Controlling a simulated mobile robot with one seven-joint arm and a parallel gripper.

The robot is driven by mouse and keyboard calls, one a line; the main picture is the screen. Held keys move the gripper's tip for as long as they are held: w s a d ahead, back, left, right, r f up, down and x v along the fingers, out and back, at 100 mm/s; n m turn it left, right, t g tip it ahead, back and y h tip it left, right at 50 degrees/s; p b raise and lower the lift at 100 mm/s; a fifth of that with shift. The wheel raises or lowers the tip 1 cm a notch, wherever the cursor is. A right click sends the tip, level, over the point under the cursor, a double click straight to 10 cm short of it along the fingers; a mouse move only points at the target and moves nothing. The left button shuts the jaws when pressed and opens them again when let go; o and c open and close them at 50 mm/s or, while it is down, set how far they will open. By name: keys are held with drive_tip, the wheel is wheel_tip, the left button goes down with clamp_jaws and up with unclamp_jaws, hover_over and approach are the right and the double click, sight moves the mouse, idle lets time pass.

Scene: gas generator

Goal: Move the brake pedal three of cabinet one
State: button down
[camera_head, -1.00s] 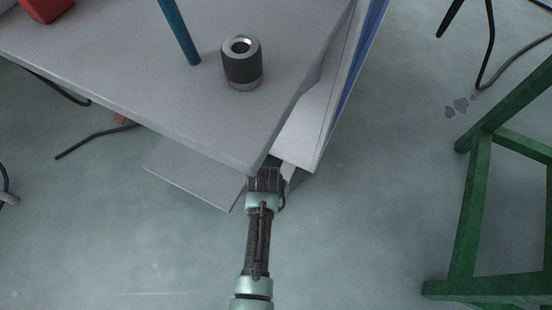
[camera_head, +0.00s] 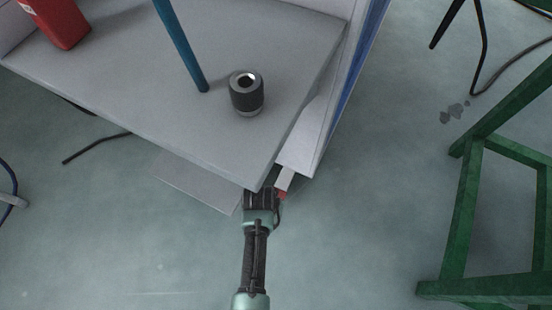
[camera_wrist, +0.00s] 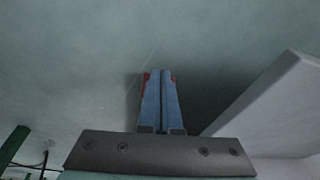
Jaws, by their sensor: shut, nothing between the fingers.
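The cabinet's grey top (camera_head: 160,110) fills the upper left of the head view. My gripper (camera_wrist: 161,75) is shut and empty; its two blue-grey fingers lie together in the wrist view. In the head view my wrist is at the cabinet top's near corner, and the fingertips are hidden there. A small red patch (camera_head: 283,194) shows just right of my wrist, below a pale piece. Small red patches also flank the fingertips in the wrist view. I cannot tell whether any of this red is the brake pedal; no pedal is clearly recognisable.
A dark ribbed cylinder (camera_head: 246,95), a blue post (camera_head: 181,45) and a red container (camera_head: 58,22) stand on the top. A grey plate (camera_head: 196,181) sits below its edge. A green frame (camera_head: 465,215) stands right. A pale slab (camera_wrist: 275,95) is right of my fingers.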

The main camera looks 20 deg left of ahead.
drive_tip(key=p+v, duration=1)
drive_tip(key=v, duration=0.3)
drive_tip(key=shift+s+f, duration=0.1)
